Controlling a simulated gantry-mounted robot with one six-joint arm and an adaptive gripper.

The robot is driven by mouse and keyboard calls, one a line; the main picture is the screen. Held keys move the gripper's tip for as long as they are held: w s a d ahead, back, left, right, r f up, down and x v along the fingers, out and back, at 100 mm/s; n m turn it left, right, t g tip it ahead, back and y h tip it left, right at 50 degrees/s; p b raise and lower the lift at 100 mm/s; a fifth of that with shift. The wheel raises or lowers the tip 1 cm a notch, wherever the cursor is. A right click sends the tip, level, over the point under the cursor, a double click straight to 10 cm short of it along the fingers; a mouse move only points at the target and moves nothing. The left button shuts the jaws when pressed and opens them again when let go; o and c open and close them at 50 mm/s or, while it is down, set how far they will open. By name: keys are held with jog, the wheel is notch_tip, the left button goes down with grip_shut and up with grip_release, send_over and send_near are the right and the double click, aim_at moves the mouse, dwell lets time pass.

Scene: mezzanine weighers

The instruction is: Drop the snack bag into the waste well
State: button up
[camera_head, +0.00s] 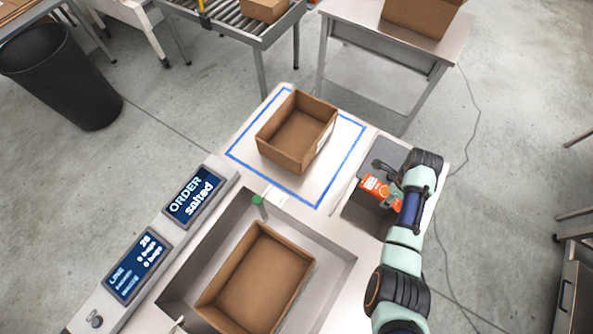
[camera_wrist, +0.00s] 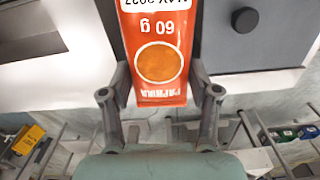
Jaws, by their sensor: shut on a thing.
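The snack bag (camera_head: 374,187) is orange-red and hangs in my gripper (camera_head: 385,178). In the wrist view the bag (camera_wrist: 160,30) reads "PAPRIKA" and "60 g" upside down, with a white date label. My gripper (camera_wrist: 160,95) has one finger on each side of the bag and is shut on it. The waste well appears to be the grey-walled recess (camera_head: 361,214) at the right end of the table. The bag shows over this recess from above; its height cannot be told. My gripper and arm hide part of the recess.
An open, empty-looking cardboard box (camera_head: 281,157) sits inside a blue outline. Another open box (camera_head: 213,306) stands in a larger sunken bay (camera_head: 335,262). A display console (camera_head: 165,238) reads "ORDER salted". A black bin (camera_head: 66,82) stands on the floor at upper left.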

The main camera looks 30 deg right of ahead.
jog(key=shift+a+f+b, duration=0.15)
jog(key=shift+f+b, duration=0.4)
jog(key=shift+b, duration=0.05)
notch_tip(320, 180, down, 5)
jog(key=b, duration=0.5)
jog(key=o, duration=1.2)
notch_tip(320, 180, up, 12)
jog(key=shift+r, duration=0.1)
